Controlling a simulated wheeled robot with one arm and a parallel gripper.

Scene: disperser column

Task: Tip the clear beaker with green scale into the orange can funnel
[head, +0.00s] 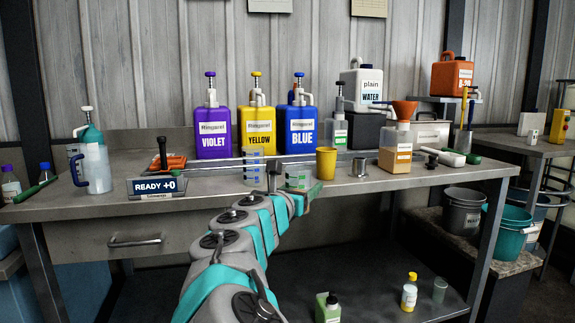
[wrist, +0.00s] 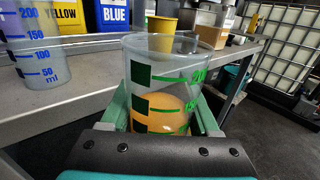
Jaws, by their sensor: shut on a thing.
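The clear beaker with green scale (wrist: 165,85) stands upright between the teal fingers of my gripper (wrist: 162,112) in the wrist view, with orange liquid in its bottom. In the head view the beaker (head: 298,176) shows at the end of my arm, near the front edge of the bench, with my gripper (head: 292,198) shut on it. The orange funnel (head: 405,108) sits on top of a clear can with an orange lower part (head: 396,150), further right on the bench. The beaker is apart from the funnel, to its left and lower.
A yellow cup (head: 326,163) and a small dark cup (head: 358,168) stand between the beaker and the can. A blue-scale beaker (wrist: 32,45) stands to the left. Violet (head: 212,130), yellow and blue jugs line the back. A black-handled tool (head: 432,160) lies right of the can.

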